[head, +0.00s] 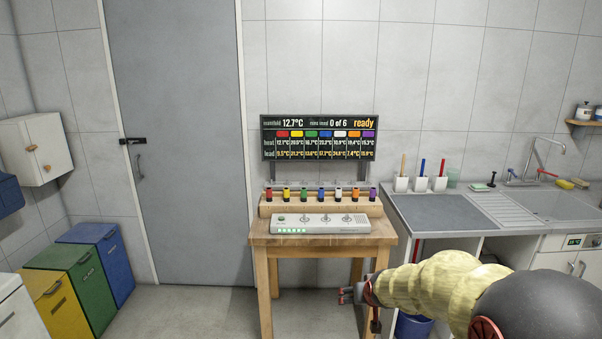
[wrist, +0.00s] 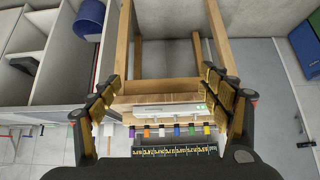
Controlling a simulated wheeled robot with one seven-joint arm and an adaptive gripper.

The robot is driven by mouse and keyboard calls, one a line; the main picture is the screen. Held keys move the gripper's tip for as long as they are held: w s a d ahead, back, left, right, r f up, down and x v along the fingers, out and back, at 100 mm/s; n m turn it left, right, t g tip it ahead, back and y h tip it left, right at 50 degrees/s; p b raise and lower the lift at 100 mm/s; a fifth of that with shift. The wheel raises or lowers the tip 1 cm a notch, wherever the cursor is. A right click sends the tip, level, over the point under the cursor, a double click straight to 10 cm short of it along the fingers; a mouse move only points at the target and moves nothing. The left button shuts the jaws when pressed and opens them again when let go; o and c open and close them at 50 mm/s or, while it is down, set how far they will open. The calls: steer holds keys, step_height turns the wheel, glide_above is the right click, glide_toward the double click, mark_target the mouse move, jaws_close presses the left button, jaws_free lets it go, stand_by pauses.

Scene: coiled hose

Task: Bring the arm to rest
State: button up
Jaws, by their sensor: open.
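My arm, in a pale yellow sleeve, reaches in from the lower right of the head view. My gripper (head: 352,295) is in front of the right side of the wooden table (head: 310,241), lower than its top in the picture. In the wrist view my gripper (wrist: 164,92) has its two fingers spread wide apart, with nothing between them. The wrist view looks upside down, with the table legs (wrist: 138,40) towards the top.
The table carries a grey control box (head: 318,223), a rack of several coloured plugs (head: 320,206) and a display board (head: 318,138). A sink counter (head: 490,208) stands at right, close to my arm. A blue bucket (head: 412,327) is below. Coloured bins (head: 82,278) stand at left; floor before the door is clear.

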steer(key=s+r+g, duration=0.1)
steer(key=s+r, duration=0.5)
steer(key=s, duration=0.3)
steer(key=s+r, duration=0.6)
steer(key=s, duration=0.2)
steer(key=s+d+r+g, duration=0.1)
steer(key=s, duration=2.3)
steer(key=shift+r+g+p, duration=0.3)
steer(key=shift+g+p, duration=0.1)
steer(key=shift+c, duration=0.8)
